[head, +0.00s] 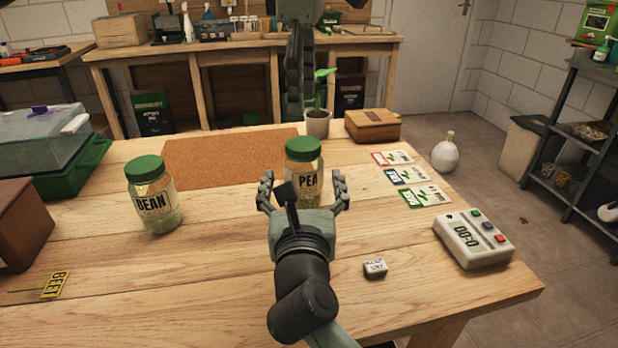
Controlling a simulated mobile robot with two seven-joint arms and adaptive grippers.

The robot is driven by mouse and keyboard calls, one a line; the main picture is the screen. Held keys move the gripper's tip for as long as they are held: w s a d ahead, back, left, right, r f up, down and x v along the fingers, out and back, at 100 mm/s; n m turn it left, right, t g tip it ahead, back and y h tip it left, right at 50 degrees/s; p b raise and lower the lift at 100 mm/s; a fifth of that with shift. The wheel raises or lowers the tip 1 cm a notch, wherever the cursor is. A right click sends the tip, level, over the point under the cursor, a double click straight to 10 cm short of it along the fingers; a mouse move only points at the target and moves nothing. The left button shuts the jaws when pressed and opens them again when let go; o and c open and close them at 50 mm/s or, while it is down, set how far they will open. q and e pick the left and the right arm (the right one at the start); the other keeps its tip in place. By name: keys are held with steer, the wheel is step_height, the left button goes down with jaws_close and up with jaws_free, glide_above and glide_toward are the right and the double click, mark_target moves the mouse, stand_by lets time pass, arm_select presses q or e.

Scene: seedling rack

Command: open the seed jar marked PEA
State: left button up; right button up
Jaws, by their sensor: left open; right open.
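The PEA jar (302,178) is a glass jar with a cream label and pale contents, standing upright on the wooden table. Its green lid (303,148) is on. My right gripper (302,181) is open on the near side of the jar, with one finger to either side of it in the picture. Its palm hides the jar's base, and I cannot tell whether the fingers touch the glass. My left gripper (297,108) points down from the top of the view, seen edge-on and open. Its tips show above the lid with a gap between.
A BEAN jar (150,197) with a green lid stands to the left. Seed packets (410,177), a grey device (472,240) and a small block (375,268) are right. The front left-centre is clear.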

steer(key=shift+w, duration=2.8)
steer(key=shift+c, duration=0.4)
